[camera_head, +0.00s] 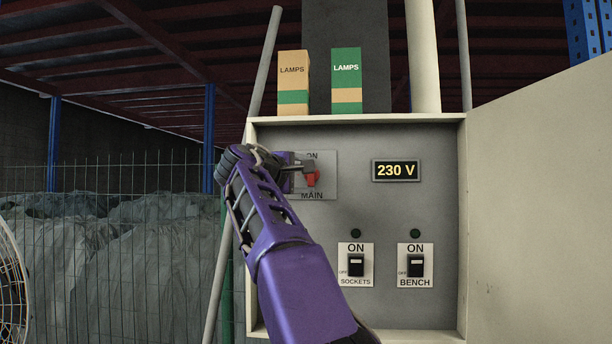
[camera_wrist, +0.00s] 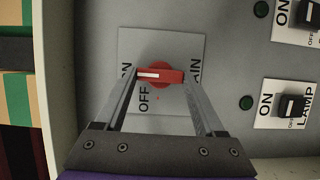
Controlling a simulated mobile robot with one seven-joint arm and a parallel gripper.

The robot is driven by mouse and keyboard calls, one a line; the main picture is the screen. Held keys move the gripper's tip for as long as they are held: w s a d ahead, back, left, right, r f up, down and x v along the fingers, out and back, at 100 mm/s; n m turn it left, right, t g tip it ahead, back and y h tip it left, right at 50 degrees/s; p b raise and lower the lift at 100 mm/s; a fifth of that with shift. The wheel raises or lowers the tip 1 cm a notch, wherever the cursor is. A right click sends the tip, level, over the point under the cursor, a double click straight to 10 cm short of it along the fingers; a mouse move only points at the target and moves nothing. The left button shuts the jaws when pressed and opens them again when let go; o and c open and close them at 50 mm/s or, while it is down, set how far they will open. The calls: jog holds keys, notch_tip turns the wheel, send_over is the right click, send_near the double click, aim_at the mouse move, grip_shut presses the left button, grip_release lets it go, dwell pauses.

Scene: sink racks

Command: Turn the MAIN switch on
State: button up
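The MAIN switch is a red rotary handle (camera_wrist: 160,75) on a grey plate (camera_head: 328,190) in the open panel box. In the wrist view its white stripe lies on the side toward the ON label, and OFF is on another side. In the head view only part of the red handle (camera_head: 313,179) shows below a dark fingertip. My gripper (camera_wrist: 161,88) is at the switch, its two fingers apart with the handle between them, one finger by each end. I cannot tell whether they touch it. In the head view my gripper (camera_head: 305,168) hides the plate's left part.
A display (camera_head: 396,170) reads 230 V. SOCKETS (camera_head: 356,265) and BENCH (camera_head: 416,265) switches sit lower; a LAMP switch (camera_wrist: 291,106) shows in the wrist view. The box door (camera_head: 540,200) stands open at right. Two lamp boxes (camera_head: 346,80) stand on top.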

jog(key=o, duration=0.4)
jog(key=shift+o, duration=0.2)
jog(key=b+v, duration=0.5)
jog(key=v, duration=1.2)
jog(key=shift+s+b, duration=0.2)
jog(key=shift+b, duration=0.15)
